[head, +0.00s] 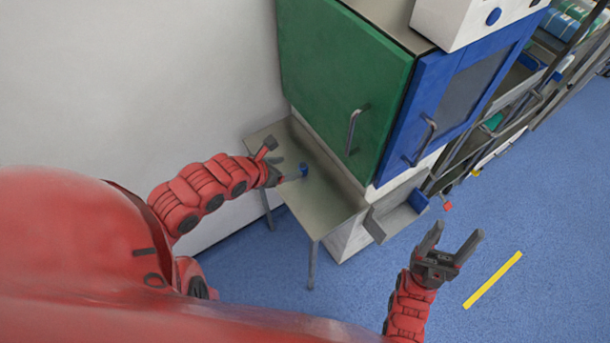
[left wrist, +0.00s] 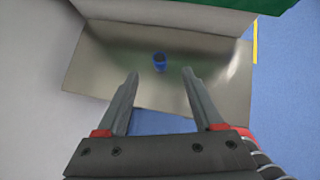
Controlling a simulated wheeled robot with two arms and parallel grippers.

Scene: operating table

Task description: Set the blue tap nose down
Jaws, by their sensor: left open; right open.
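The blue tap (head: 303,170) is a small blue piece on the bare metal table. It also shows in the left wrist view (left wrist: 159,64) as a short round blue body with a dark top. It is too small to tell which way its nose points. My left gripper (head: 288,170) is over the table, close to the tap. In the left wrist view its open fingers (left wrist: 160,74) have the tap ahead, between the line of their tips, with nothing held. My right gripper (head: 459,232) is open and empty over the blue floor at the right.
The metal table (head: 318,205) is otherwise clear. A green cabinet door (head: 340,80) and a blue door (head: 410,145) stand behind it. A white wall (head: 140,70) is at the left. A yellow strip (head: 493,279) lies on the floor.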

